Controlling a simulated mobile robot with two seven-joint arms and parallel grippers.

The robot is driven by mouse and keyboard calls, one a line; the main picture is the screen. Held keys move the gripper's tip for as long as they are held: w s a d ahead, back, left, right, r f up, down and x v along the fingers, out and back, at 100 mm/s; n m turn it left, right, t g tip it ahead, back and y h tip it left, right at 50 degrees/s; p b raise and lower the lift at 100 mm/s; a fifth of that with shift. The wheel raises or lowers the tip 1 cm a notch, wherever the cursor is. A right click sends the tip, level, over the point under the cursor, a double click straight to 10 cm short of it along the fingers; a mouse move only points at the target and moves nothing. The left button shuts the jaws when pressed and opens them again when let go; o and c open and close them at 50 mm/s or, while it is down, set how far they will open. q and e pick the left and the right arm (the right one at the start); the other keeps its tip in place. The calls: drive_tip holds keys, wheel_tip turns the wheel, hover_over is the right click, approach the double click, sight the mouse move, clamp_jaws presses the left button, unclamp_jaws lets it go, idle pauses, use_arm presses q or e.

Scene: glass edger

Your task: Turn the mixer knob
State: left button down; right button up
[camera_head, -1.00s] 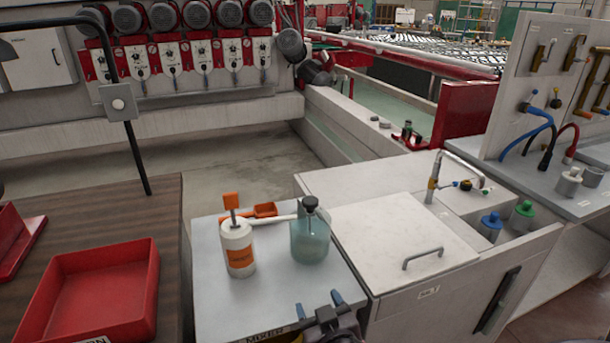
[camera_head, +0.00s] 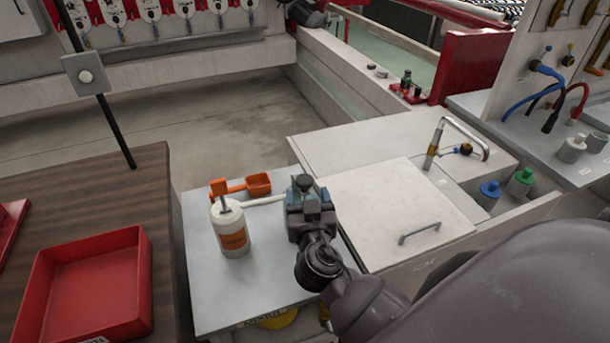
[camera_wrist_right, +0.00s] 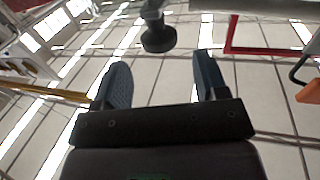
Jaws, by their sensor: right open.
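My right gripper (camera_head: 309,193) is above the small grey table (camera_head: 205,290), in front of the glass bottle's dark cap (camera_head: 304,181), and hides most of the bottle. In the right wrist view its two blue fingers (camera_wrist_right: 158,82) are apart with nothing between them. A dark round knob on a stem (camera_wrist_right: 158,36) shows beyond the fingertips there, apart from them. I cannot tell for sure whether it is the mixer knob. A label is on the table's front edge, with a yellow rounded part (camera_head: 278,319) below it, partly hidden by my arm. My left gripper is not in view.
A white labelled bottle (camera_head: 230,230) and an orange scoop (camera_head: 240,187) are on the table, left of my gripper. A red tray (camera_head: 50,325) lies on the wooden bench at left. A white cabinet with a handle (camera_head: 420,232) stands at right.

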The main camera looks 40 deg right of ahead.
sight(306, 186)
drive_tip(key=p+x, duration=0.1)
drive_tip(key=x, duration=0.5)
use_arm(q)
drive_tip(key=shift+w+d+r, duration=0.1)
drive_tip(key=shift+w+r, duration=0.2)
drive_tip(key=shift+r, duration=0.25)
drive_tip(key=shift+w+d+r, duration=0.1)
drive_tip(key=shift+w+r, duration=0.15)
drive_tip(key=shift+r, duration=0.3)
use_arm(e)
drive_tip(key=c, duration=0.8)
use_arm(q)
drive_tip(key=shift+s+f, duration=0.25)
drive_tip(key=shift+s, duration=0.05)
use_arm(e)
drive_tip(key=shift+c, duration=0.2)
